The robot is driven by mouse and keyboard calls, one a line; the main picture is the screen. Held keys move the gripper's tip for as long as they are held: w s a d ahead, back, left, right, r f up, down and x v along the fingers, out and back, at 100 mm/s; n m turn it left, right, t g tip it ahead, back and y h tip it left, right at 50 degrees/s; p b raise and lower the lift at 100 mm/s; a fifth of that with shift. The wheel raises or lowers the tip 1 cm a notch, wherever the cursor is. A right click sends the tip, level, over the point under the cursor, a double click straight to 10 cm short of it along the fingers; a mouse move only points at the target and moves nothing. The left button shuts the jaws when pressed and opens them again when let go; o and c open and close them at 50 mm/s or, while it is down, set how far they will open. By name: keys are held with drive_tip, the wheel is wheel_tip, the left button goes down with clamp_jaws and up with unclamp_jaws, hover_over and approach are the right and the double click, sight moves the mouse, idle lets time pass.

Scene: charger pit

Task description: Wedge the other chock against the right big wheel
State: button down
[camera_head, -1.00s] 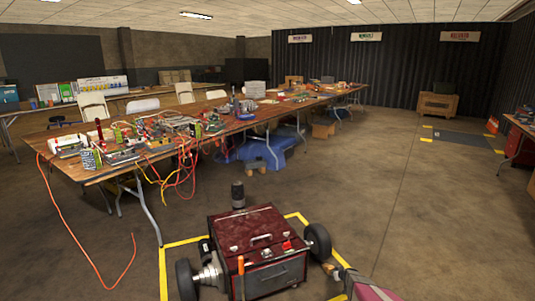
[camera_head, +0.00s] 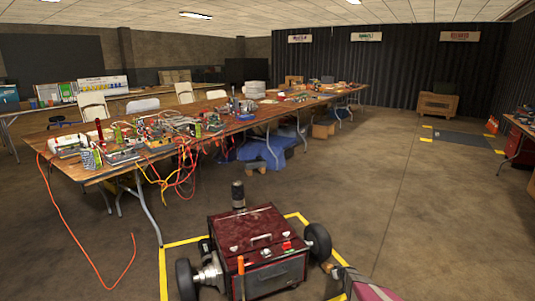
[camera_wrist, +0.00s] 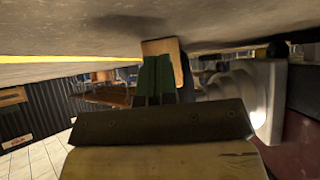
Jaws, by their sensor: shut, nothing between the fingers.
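The dark red battle robot (camera_head: 258,240) sits on the floor with a big black wheel on each side. Its right big wheel (camera_head: 318,242) is nearest my arm. A small tan wooden chock (camera_head: 327,267) is on the floor close beside that wheel; I cannot tell whether they touch. My gripper comes in from the lower right, its tip by the chock. In the wrist view my gripper's green fingers (camera_wrist: 154,80) are shut and empty, in front of the tan chock (camera_wrist: 178,60), which they partly cover. A pale rounded part (camera_wrist: 250,98) is to the right there.
Yellow tape (camera_head: 176,243) marks a square around the robot. A long workbench (camera_head: 110,165) with tools and hanging cables stands at the left; an orange cable (camera_head: 70,240) trails on the floor. The floor to the right is mostly clear.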

drive_tip(key=shift+w+a, duration=0.35)
drive_tip(key=shift+w, duration=0.5)
idle(0.6)
drive_tip(key=shift+s, duration=0.1)
drive_tip(key=shift+s+f+v, duration=0.1)
drive_tip(key=shift+v, duration=0.85)
drive_tip(key=shift+s+f+v, duration=0.1)
drive_tip(key=shift+f+v, duration=0.05)
drive_tip(key=shift+v, duration=0.8)
drive_tip(key=shift+s+f+v, duration=0.1)
drive_tip(key=shift+v, duration=0.85)
drive_tip(key=shift+d, duration=0.15)
drive_tip(key=s+a+r+g, duration=0.2)
drive_tip(key=s+a+r, duration=0.35)
drive_tip(key=r, duration=0.35)
drive_tip(key=s+a+r+g+y, duration=0.1)
drive_tip(key=s+a+r, duration=0.3)
drive_tip(key=a+r, duration=0.4)
drive_tip(key=s+a+r+g, duration=0.2)
drive_tip(key=s+a+r, duration=0.3)
drive_tip(key=r, duration=0.5)
drive_tip(key=s+a+r+m+g+h, duration=0.2)
drive_tip(key=s+a+r, duration=0.1)
drive_tip(key=s+r, duration=0.8)
drive_tip(key=s+a+r+m+g+h, duration=0.2)
drive_tip(key=s+a+r, duration=0.1)
drive_tip(key=s+r, duration=0.9)
drive_tip(key=s, duration=0.3)
drive_tip(key=shift+s+m+h, duration=0.3)
drive_tip(key=shift+s+h, duration=0.1)
